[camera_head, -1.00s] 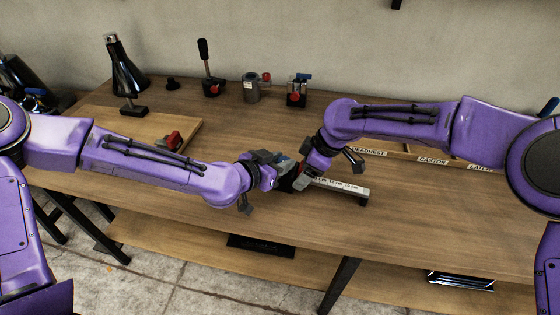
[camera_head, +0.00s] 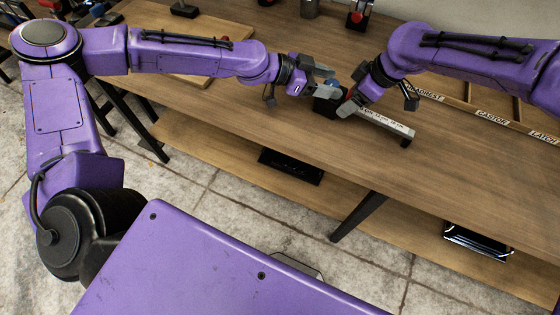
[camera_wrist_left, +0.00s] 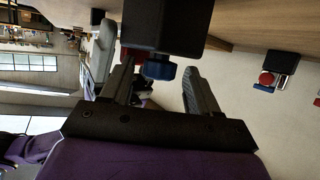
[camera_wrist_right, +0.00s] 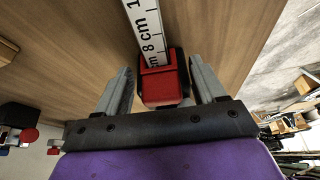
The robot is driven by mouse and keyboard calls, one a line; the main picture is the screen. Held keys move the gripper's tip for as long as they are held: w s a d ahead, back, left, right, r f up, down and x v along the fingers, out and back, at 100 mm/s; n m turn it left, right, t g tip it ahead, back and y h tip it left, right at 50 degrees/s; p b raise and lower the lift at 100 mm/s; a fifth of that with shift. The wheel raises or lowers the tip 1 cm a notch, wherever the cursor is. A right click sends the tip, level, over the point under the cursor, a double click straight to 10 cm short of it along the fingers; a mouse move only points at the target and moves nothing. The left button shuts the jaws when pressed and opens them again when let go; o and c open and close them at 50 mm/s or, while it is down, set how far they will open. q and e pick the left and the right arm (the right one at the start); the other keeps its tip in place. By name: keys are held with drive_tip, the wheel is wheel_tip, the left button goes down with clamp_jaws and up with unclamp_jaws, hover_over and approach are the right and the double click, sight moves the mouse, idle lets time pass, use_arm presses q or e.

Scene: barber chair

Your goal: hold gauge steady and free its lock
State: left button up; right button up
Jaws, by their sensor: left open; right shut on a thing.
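The gauge is a ruler bar (camera_head: 385,122) on the workbench with a red sliding block (camera_wrist_right: 162,82), a black block (camera_wrist_left: 168,25) and a blue lock knob (camera_wrist_left: 160,70). In the head view the knob is mostly hidden by my grippers. My right gripper (camera_head: 352,100) is shut on the red block, one finger on each side; the ruler runs away beyond it in the right wrist view. My left gripper (camera_head: 318,82) is open at the knob's end. In the left wrist view the blue knob lies between its spread fingers, with gaps on both sides.
A wooden board (camera_head: 170,65) lies at the left of the bench. Behind the right arm is a divided tray with labels such as CASTOR (camera_head: 492,117). A lower shelf (camera_head: 230,140) holds a black item (camera_head: 291,166).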

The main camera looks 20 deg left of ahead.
use_arm(q)
drive_tip(key=m+g, duration=0.2)
drive_tip(key=m+g+h, duration=0.1)
drive_tip(key=m+g, duration=0.1)
drive_tip(key=w+m+g+h, duration=0.1)
drive_tip(key=m+g, duration=0.1)
drive_tip(key=shift+a+g, duration=0.1)
drive_tip(key=shift+g, duration=0.3)
drive_tip(key=v, duration=1.2)
drive_tip(key=s+d+m+g+y, duration=0.1)
drive_tip(key=s+d+m+g, duration=0.1)
drive_tip(key=s+d, duration=0.3)
drive_tip(key=s+d+m+g, duration=0.1)
drive_tip(key=s+d+g, duration=0.25)
drive_tip(key=d, duration=0.45)
drive_tip(key=s+d+f+n+g+y, duration=0.1)
drive_tip(key=s+d+f+y, duration=0.15)
drive_tip(key=s, duration=0.25)
drive_tip(key=s+d+f+g+y, duration=0.1)
drive_tip(key=s+d+f, duration=0.25)
drive_tip(key=s, duration=0.25)
drive_tip(key=s+a+f+n+t+y, duration=0.1)
drive_tip(key=s+a+f+n+y, duration=0.2)
drive_tip(key=f+n, duration=0.3)
drive_tip(key=s+a+f+n+t+y, duration=0.2)
drive_tip(key=a+f+n, duration=0.3)
drive_tip(key=f, duration=0.5)
drive_tip(key=shift+s+a+n+y, duration=0.2)
drive_tip(key=shift+s+n+y, duration=0.35)
drive_tip(key=shift+s+n, duration=0.35)
